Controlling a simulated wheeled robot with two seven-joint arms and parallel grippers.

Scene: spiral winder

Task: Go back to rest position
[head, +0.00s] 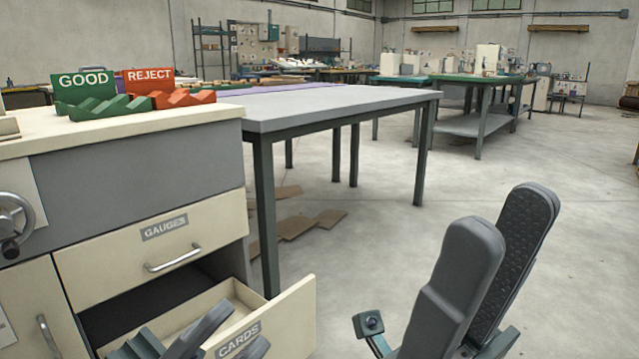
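My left gripper (240,327) is at the bottom edge, in front of the lower drawer marked CARDS (289,318).
The CARDS drawer stands pulled out; the GAUGES drawer (110,262) above is shut. Green GOOD (84,84) and red REJECT (149,79) holders stand on the cabinet top. A grey table (330,104) stands behind, cardboard pieces (297,226) beneath. Floor at right is clear.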

